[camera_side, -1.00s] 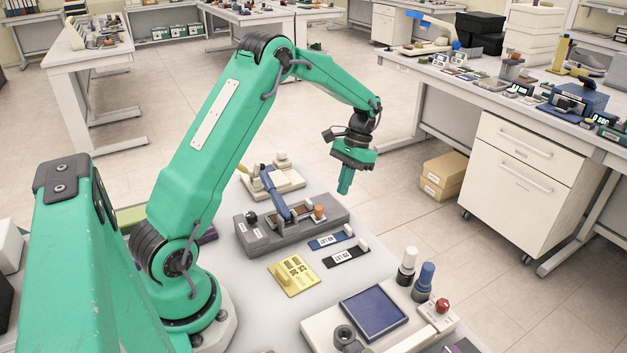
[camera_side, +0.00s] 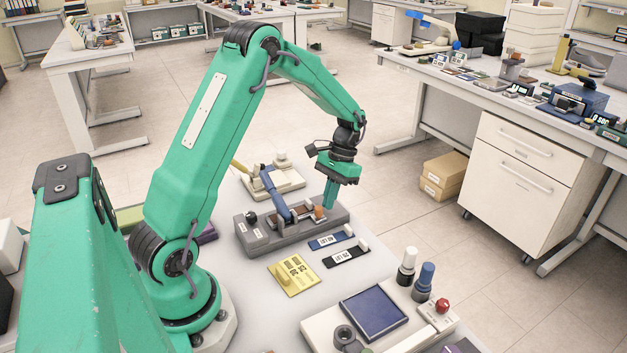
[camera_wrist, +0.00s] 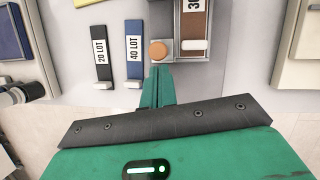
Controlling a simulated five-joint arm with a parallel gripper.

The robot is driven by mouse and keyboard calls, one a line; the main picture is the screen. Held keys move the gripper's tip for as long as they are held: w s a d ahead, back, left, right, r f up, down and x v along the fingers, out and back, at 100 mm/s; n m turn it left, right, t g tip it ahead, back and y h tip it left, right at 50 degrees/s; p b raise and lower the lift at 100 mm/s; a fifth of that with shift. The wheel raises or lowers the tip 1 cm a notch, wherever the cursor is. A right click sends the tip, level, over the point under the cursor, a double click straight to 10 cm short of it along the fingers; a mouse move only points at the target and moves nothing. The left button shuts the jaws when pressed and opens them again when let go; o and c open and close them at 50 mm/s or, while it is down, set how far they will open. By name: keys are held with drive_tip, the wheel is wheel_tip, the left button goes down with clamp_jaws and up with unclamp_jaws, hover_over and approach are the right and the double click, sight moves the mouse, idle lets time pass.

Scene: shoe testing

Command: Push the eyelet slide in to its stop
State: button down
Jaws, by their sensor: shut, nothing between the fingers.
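A brown slide with a white label (camera_wrist: 194,20), starting with 30, lies in a channel of the grey fixture (camera_side: 262,238). It has a pale tab (camera_wrist: 194,45) at its near end; I take it for the eyelet slide. An orange-brown round knob (camera_wrist: 158,50) stands beside that tab, left of it in the wrist view. My gripper (camera_wrist: 161,70) is shut and empty, its tips just short of the knob in that view. In the side view my gripper (camera_side: 329,205) points down at the fixture's right end. Whether it touches anything cannot be told.
A blue strip (camera_side: 328,242) marked 40 LOT and a black strip (camera_side: 345,257) marked 20 LOT lie in front, with white tabs. A yellow plate (camera_side: 293,275) and an ink-pad tray (camera_side: 374,312) are nearer.

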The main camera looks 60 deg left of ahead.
drive_tip(key=shift+s, duration=0.15)
drive_tip(key=shift+s, duration=0.5)
drive_tip(key=shift+d, duration=0.1)
drive_tip(key=shift+w, duration=0.85)
drive_tip(key=w, duration=0.2)
drive_tip(key=shift+w+a, duration=0.35)
drive_tip(key=shift+a, duration=0.05)
drive_tip(key=d+v, duration=0.1)
drive_tip(key=v, duration=0.9)
drive_tip(key=shift+a, duration=0.2)
drive_tip(key=shift+w+r, duration=0.1)
drive_tip(key=shift+r, duration=0.1)
